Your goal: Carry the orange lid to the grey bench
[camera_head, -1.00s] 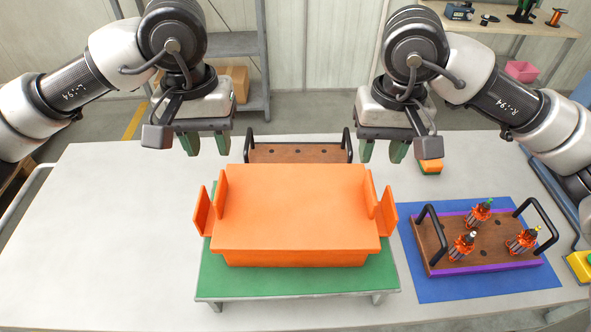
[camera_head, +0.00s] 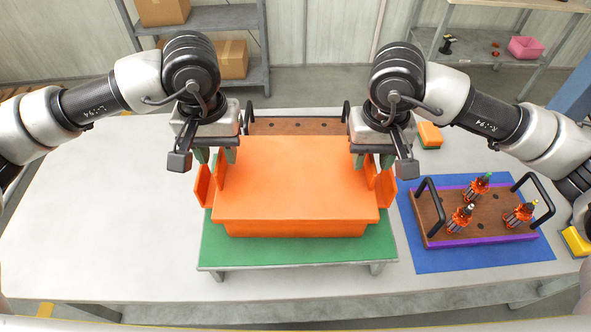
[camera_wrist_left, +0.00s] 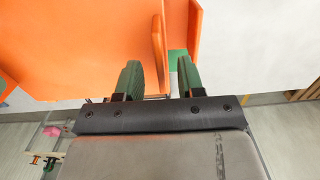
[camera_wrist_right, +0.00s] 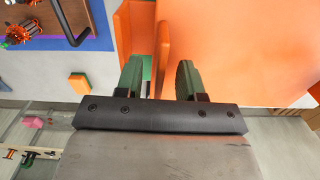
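The orange lid (camera_head: 295,180) is a wide flat-topped piece on an orange box body (camera_head: 296,229), with upright flaps at both ends. The box stands on a low green-topped stand (camera_head: 296,252). My left gripper (camera_head: 215,157) is open at the lid's left end; in the left wrist view an upright flap (camera_wrist_left: 159,50) shows between and ahead of its fingers (camera_wrist_left: 158,80). My right gripper (camera_head: 373,160) is open at the right end; in the right wrist view a flap (camera_wrist_right: 162,55) lies between and ahead of its fingers (camera_wrist_right: 159,80). I cannot tell whether fingers touch the flaps. The light grey bench top (camera_head: 110,220) lies around the stand.
A brown tray with black handles (camera_head: 297,126) stands behind the box. On the right, a blue mat (camera_head: 480,262) carries a wooden tray (camera_head: 435,238) with three small armatures. An orange-and-green block (camera_head: 430,134) lies behind it. The bench's left side is clear.

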